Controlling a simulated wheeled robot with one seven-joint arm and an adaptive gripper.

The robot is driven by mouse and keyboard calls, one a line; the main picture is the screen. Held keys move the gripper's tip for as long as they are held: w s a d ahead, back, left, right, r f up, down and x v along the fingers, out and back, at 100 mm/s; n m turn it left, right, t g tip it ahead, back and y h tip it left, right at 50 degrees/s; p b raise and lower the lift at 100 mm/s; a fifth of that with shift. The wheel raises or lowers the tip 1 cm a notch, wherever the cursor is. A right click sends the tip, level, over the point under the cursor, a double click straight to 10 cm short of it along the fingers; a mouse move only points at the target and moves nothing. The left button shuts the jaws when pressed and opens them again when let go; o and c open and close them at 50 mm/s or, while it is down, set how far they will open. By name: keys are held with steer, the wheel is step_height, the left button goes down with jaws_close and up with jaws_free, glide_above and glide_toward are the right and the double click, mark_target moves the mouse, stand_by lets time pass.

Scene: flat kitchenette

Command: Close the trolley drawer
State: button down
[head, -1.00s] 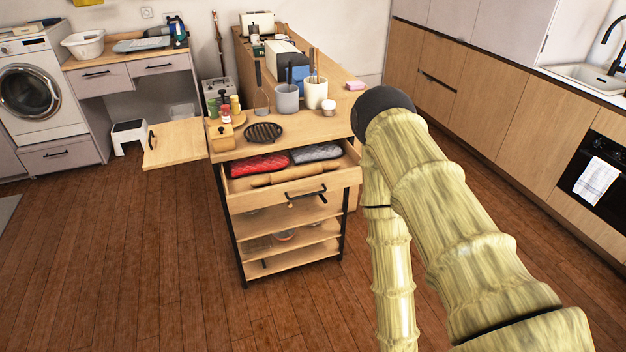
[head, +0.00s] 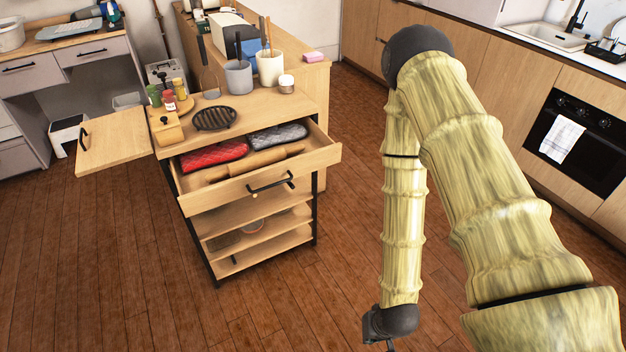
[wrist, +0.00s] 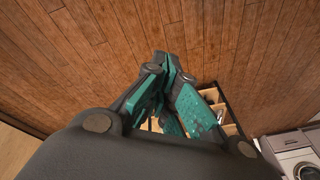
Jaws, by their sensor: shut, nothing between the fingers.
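The trolley drawer (head: 235,190) is pulled out at the top of the wooden trolley (head: 250,118). It has a pale wooden front with a black bar handle (head: 270,186). Inside lie a red oven mitt (head: 213,156), a grey mitt (head: 277,137) and a rolling pin (head: 250,163). My gripper shows at the bottom of the head view, partly cut off, in front and to the right of the trolley and apart from the drawer. In the wrist view its teal fingers (wrist: 168,62) are together and empty. They partly hide the trolley there.
A side leaf (head: 113,141) sticks out left of the trolley. Its top holds a black trivet (head: 215,118), bottles and utensil pots (head: 238,77). A counter with an oven (head: 580,140) stands at right. The floor before the trolley is clear.

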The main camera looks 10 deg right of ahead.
steer(key=w+a+f+m+t+y+b, duration=0.1)
steer(key=w+a+m+t+b, duration=0.2)
steer(key=w+b, duration=0.75)
steer(key=m+t+y+b, duration=0.4)
steer(key=m+t+b, duration=0.65)
steer(key=b, duration=0.85)
glide_toward(304, 166)
steer(key=shift+n+t, duration=0.65)
steer(key=shift+n, duration=0.2)
steer(key=w, duration=0.1)
steer(key=w+a+f+b, duration=0.1)
steer(key=w, duration=0.1)
steer(key=w+a+b, duration=0.1)
steer(key=w, duration=0.1)
steer(key=shift+w+f, duration=0.15)
steer(key=shift+w, duration=0.05)
steer(key=shift+w+a, duration=0.2)
steer(key=shift+w, duration=0.45)
